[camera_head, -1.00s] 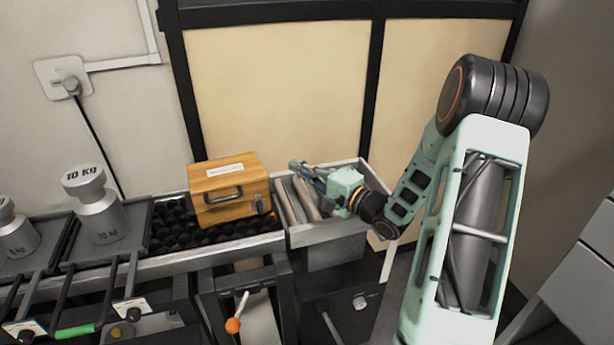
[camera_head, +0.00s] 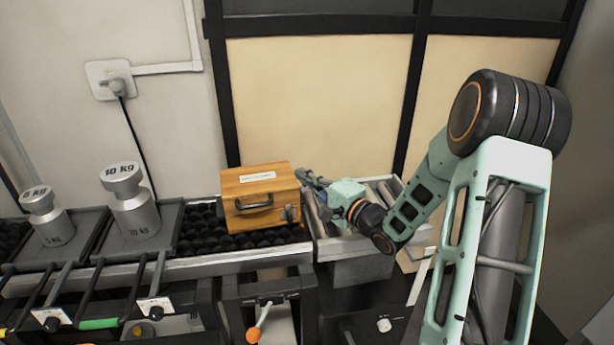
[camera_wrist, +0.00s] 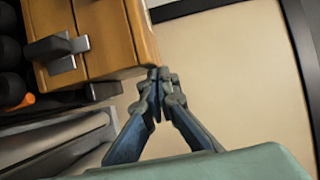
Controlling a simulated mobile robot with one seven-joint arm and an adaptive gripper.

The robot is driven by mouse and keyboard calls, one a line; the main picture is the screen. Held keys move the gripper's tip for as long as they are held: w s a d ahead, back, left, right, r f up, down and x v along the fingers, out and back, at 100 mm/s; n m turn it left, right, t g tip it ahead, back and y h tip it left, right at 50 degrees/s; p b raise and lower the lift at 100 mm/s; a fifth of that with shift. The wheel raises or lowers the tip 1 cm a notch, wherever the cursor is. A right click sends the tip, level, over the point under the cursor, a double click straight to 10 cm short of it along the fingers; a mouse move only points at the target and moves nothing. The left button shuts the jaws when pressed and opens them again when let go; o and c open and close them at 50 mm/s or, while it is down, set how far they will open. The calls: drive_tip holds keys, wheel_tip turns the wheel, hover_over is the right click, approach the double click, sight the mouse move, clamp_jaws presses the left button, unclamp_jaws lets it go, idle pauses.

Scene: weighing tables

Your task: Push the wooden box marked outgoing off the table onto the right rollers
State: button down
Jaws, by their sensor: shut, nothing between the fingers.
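The wooden box (camera_head: 240,185), tan with a dark handle and a white label too small to read, sits upright on the table's black ball surface (camera_head: 195,232). The right rollers (camera_head: 387,188) are grey cylinders in a metal frame just right of the box, partly hidden by my arm. My gripper (camera_head: 303,176) is shut and empty over the left part of these rollers, by the box's right side. In the wrist view the box (camera_wrist: 105,35) fills the upper left, and my fingertips (camera_wrist: 160,76) are at its corner. I cannot tell whether they touch it.
A 10 kg weight (camera_head: 132,205) and a 5 kg weight (camera_head: 48,220) stand on dark trays to the left. An orange-knobbed lever (camera_head: 254,334) sticks out below the table front. A panelled wall (camera_head: 320,100) closes off the back.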

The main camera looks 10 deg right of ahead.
sight(288, 188)
drive_tip(key=a, duration=0.2)
drive_tip(key=s+a, duration=0.1)
drive_tip(key=a, duration=0.1)
drive_tip(key=a+p, duration=0.1)
drive_tip(key=a, duration=0.1)
drive_tip(key=shift+s+a, duration=0.2)
drive_tip(key=shift+s, duration=0.15)
drive_tip(key=shift+d, duration=0.15)
